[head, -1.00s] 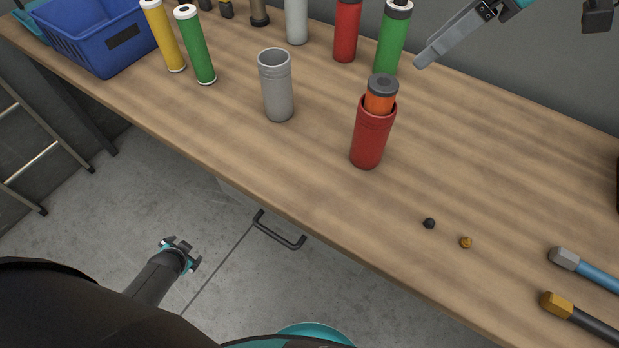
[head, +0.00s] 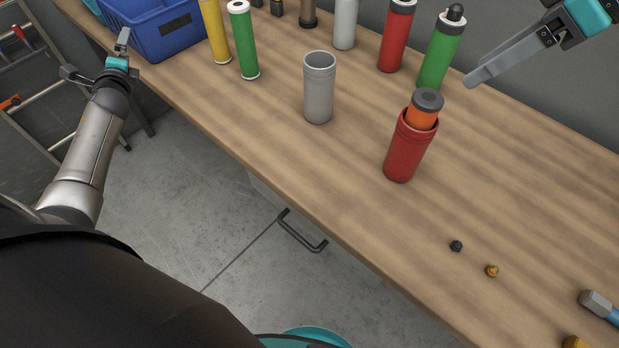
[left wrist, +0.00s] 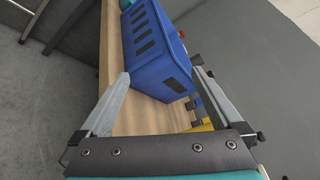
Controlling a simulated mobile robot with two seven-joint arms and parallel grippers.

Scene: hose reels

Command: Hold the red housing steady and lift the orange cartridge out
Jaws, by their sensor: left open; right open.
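The red housing (head: 408,150) stands upright on the wooden bench in the head view. The orange cartridge (head: 420,118), with a dark grey cap, sits in it and sticks out of its top. My right gripper (head: 474,80) is at the upper right, above the bench and apart from the housing; it is open and empty. My left gripper (head: 98,68) is at the far left, beside the bench's left end near the blue crate. The left wrist view shows its two fingers (left wrist: 160,95) wide apart with nothing between them.
A grey empty cup (head: 319,90) stands left of the housing. Green (head: 440,50), red (head: 397,38) and yellow (head: 215,30) cylinders stand along the back. The blue crate (head: 165,38) is at the left.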

